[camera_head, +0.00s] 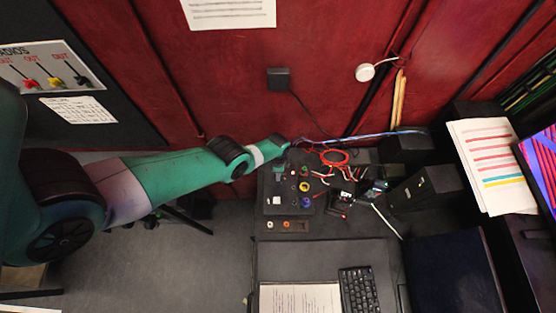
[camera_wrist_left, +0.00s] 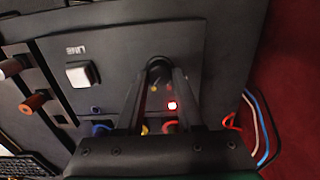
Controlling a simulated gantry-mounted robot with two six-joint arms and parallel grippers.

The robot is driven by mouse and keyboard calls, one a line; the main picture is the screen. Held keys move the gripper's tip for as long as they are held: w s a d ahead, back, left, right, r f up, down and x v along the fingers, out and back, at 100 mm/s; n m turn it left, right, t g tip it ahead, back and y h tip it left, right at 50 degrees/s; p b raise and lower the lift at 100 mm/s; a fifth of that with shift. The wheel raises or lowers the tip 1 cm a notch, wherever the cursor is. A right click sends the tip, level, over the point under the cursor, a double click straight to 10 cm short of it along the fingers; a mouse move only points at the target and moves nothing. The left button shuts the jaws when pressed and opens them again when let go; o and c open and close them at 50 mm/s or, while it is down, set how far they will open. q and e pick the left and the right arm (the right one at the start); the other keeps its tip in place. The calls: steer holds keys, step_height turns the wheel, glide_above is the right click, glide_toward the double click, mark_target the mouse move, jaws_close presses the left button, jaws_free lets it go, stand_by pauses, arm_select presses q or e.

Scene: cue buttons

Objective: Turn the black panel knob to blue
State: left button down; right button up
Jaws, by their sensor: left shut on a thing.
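In the left wrist view, the black knob (camera_wrist_left: 159,68) stands on the dark control panel (camera_wrist_left: 125,45). The two fingers of my left gripper (camera_wrist_left: 159,76) converge on it and are shut on its sides; they partly cover it. Its pointer and setting cannot be made out. A lit red lamp (camera_wrist_left: 172,105) shows between the fingers. In the head view, my left arm reaches in from the left to the upper edge of the panel (camera_head: 288,214), and the knob is not clearly visible there. My right gripper is in neither view.
A white square button (camera_wrist_left: 82,74) is on the panel. Colored controls, including a blue one (camera_head: 306,202) and a yellow one (camera_head: 304,187), stand close by. A side strip carries an orange knob (camera_wrist_left: 33,103). Loose cables and a red wire coil (camera_head: 334,157) lie beyond. A keyboard (camera_head: 358,290) is below.

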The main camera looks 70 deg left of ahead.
arm_select(q)
steer(key=shift+m, duration=2.2)
steer(key=c, duration=0.5)
jaws_free()
steer(key=shift+c, duration=0.2)
